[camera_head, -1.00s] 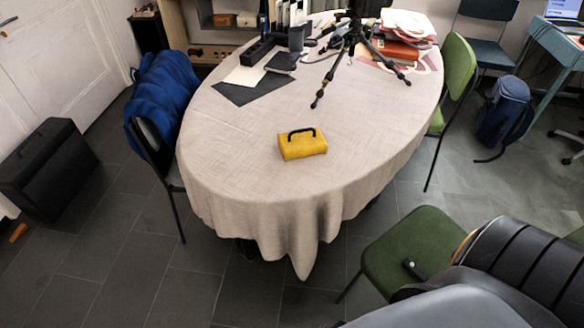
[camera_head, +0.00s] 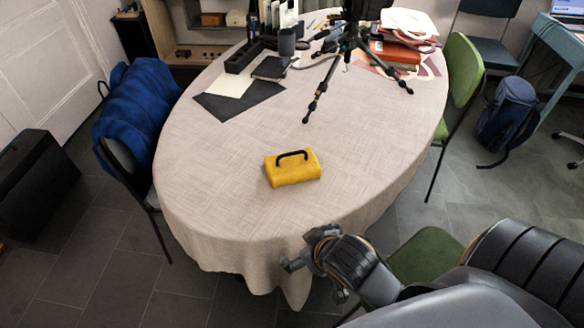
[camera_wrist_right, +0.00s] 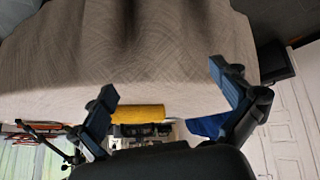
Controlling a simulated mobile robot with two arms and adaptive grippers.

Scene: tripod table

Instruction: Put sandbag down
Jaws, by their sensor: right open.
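The yellow sandbag (camera_head: 292,171) with a black handle on top lies on the cloth-covered oval table (camera_head: 225,185), towards its near end. It also shows as a yellow strip in the right wrist view (camera_wrist_right: 138,114), beyond the tablecloth's edge. My right gripper (camera_head: 307,250) is at the table's near edge, below and apart from the sandbag. Its two fingers are spread and empty in the wrist view (camera_wrist_right: 163,82). My left gripper is not in view. A black tripod (camera_head: 350,50) stands on the far part of the table.
Books and papers (camera_head: 398,50) lie at the far right of the table, and dark sheets (camera_head: 238,103) at the far left. A chair with a blue jacket (camera_head: 135,115) stands left. Green chairs (camera_head: 460,85) stand right and near right. The tabletop around the sandbag is clear.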

